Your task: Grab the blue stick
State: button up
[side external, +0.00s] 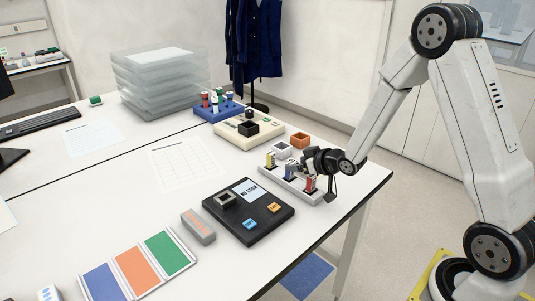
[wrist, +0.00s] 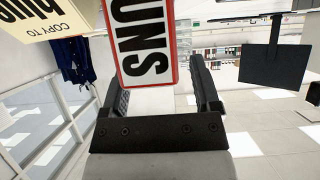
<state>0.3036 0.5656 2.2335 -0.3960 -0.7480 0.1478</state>
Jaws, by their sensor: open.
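The blue stick (side external: 290,172) stands upright in a white rack (side external: 280,184) near the table's right edge. A yellow stick (side external: 270,160) is on its left and a red stick (side external: 310,183) on its right. My gripper (side external: 308,161) is low at the rack, just behind the blue and red sticks. In the wrist view my gripper (wrist: 160,75) has its two fingers apart. A white label with a red border (wrist: 148,42) shows between them; I cannot tell whether it touches them. I cannot make out the blue stick in the wrist view.
A black device (side external: 250,212) with a small screen lies in front of the rack. An orange block (side external: 299,141) and a white block (side external: 281,149) stand behind it, and a cream device (side external: 246,128) is farther back. Paper sheets lie on open table to the left.

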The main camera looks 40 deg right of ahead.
aim_at(290, 173)
jog(key=shift+x, duration=1.5)
grip_shut()
